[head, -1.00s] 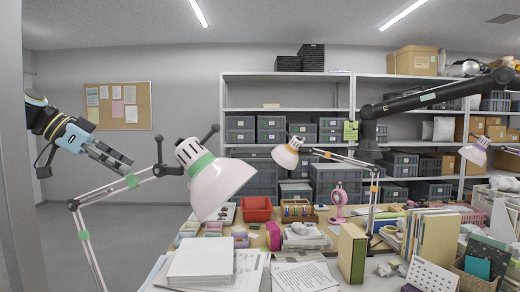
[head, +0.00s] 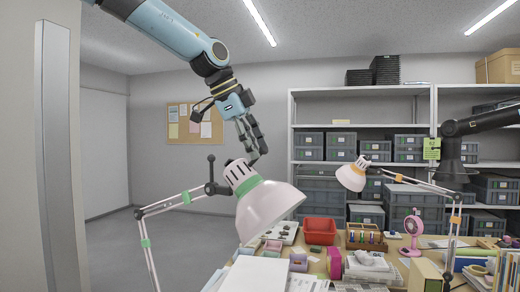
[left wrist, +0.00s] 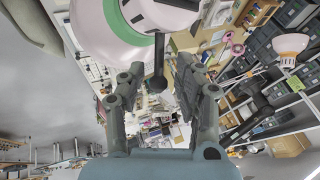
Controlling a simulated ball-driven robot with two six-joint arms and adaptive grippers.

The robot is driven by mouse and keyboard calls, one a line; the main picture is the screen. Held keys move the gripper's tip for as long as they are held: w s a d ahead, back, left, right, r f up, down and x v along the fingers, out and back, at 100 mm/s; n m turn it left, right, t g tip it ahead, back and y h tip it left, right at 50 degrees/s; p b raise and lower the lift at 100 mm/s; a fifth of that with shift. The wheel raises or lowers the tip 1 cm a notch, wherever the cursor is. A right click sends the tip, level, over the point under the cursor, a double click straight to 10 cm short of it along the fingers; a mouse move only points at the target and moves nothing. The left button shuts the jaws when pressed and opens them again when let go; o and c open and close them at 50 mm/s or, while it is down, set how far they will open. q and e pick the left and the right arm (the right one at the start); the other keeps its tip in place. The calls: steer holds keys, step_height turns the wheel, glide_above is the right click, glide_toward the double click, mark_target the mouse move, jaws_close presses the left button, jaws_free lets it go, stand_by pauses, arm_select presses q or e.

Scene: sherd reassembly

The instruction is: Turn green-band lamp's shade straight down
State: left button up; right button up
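The green-band lamp's pale pink shade (head: 268,207) is tilted in the head view, its mouth facing down and to the right. Its green band (head: 249,185) sits below the slotted cap, and its jointed stand (head: 172,203) reaches in from the left. My left gripper (head: 257,154) points down at the top of the shade, close to its upper edge. In the left wrist view the fingers are apart, and a dark rod with a round knob (left wrist: 158,84) from the lamp shows between them. Contact with it cannot be told. The shade (left wrist: 112,38) fills the upper left there. My right gripper is not in view.
An orange-band lamp (head: 353,176) stands farther right. A black jointed arm (head: 452,150) hangs at the right. Shelves with grey crates stand behind. Open floor lies left of the lamp.

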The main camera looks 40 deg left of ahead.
arm_select(q)
steer(key=shift+p+x, duration=0.35)
steer(key=shift+x, duration=1.2)
steer(key=shift+s+a, duration=0.1)
steer(key=shift+s, duration=0.05)
steer(key=shift+c, duration=0.2)
jaws_close()
